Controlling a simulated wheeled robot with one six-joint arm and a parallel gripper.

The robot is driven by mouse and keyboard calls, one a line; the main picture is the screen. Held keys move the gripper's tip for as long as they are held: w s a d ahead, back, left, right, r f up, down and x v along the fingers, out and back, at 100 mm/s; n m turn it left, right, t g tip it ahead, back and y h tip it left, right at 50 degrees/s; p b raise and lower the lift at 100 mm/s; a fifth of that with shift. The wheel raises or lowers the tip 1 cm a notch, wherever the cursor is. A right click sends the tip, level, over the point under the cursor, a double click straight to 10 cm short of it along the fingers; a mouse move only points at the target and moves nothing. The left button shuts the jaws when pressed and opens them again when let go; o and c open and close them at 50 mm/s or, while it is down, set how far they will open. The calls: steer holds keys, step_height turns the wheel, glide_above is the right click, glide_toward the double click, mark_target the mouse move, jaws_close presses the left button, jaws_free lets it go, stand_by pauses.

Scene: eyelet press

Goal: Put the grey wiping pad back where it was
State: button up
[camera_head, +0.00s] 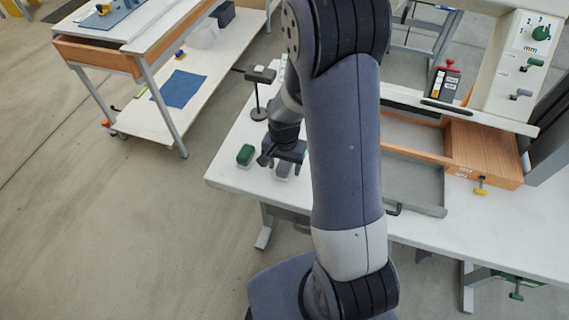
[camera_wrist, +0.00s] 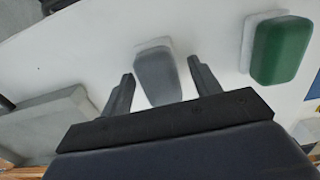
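The grey wiping pad (camera_wrist: 158,75) has a pale base and lies on the white table in the wrist view. In the head view the grey pad (camera_head: 283,170) is partly hidden beneath my gripper. My gripper (camera_wrist: 160,82) is open, with one finger on each side of the pad and a visible gap to each. The wrist view does not show clearly how high the fingers are above the table. My gripper also shows in the head view (camera_head: 281,160), above the table's left end.
A green pad (camera_wrist: 281,50) lies beside the grey one; it also shows in the head view (camera_head: 245,155). A small black stand (camera_head: 259,95) rises behind. A grey tray (camera_head: 412,185) and a wooden drawer (camera_head: 485,150) are to the right. Bare white table (camera_head: 228,172) surrounds the pads.

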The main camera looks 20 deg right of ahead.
mark_target(285, 163)
step_height(285, 163, up, 12)
steer(key=shift+r, duration=0.2)
stand_by(0.6)
stand_by(1.3)
